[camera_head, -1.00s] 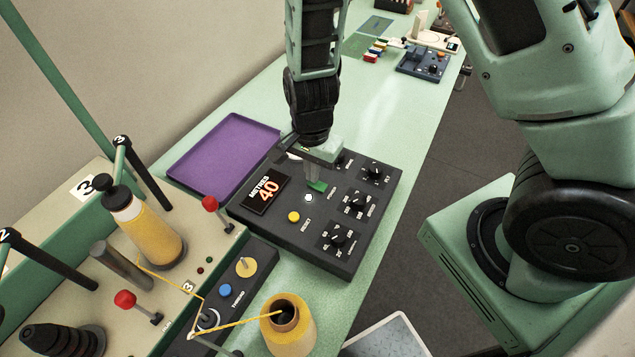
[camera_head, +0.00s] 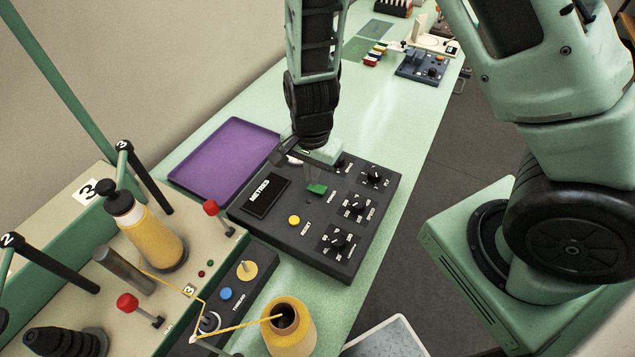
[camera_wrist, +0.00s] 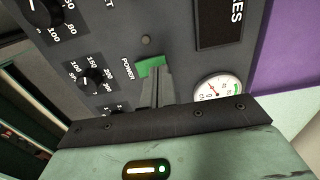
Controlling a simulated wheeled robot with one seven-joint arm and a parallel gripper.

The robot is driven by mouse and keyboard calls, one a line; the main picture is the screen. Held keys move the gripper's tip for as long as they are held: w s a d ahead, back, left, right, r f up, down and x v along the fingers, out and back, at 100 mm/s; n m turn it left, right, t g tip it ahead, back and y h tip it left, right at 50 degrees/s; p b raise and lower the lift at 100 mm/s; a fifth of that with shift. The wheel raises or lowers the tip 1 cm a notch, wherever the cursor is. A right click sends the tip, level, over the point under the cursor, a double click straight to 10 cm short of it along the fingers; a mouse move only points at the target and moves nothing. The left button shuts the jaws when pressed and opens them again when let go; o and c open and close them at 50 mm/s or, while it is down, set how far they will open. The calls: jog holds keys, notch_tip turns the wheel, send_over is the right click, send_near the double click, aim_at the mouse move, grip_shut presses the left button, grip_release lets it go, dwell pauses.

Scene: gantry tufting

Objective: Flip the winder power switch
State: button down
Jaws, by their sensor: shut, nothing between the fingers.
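The dark winder control box (camera_head: 288,245) lies on the green bench. Its green power switch (camera_head: 317,189) sits beside the POWER label and also shows in the wrist view (camera_wrist: 150,66). My gripper (camera_head: 311,178) is shut and empty, its fingertips right at the switch. In the wrist view the fingers (camera_wrist: 156,92) cover part of the switch; I cannot tell whether they touch it. The METRES display (camera_head: 265,195) shows no digits. The small lamp (camera_wrist: 146,40) near the switch is dark.
Several black knobs (camera_head: 337,240) and a yellow RESET button (camera_head: 294,220) are on the box. A purple tray (camera_head: 222,160) lies behind it.

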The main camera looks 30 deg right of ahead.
notch_tip(320, 180, up, 6)
jog(key=p, duration=0.5)
jog(key=shift+f, duration=0.15)
dwell(0.4)
jog(key=s+a+r+n+y+b, duration=0.2)
jog(key=s+a+r+n+b, duration=0.3)
jog(key=s+a+n, duration=0.15)
jog(key=s+r+n+h+b, duration=0.1)
jog(key=s+r+n+b, duration=0.3)
jog(key=s+n, duration=0.6)
jog(key=shift+s+r+n+b, duration=0.3)
jog(key=shift+r+n, duration=0.2)
jog(key=shift+n, duration=0.75)
jog(key=shift+d, duration=0.1)
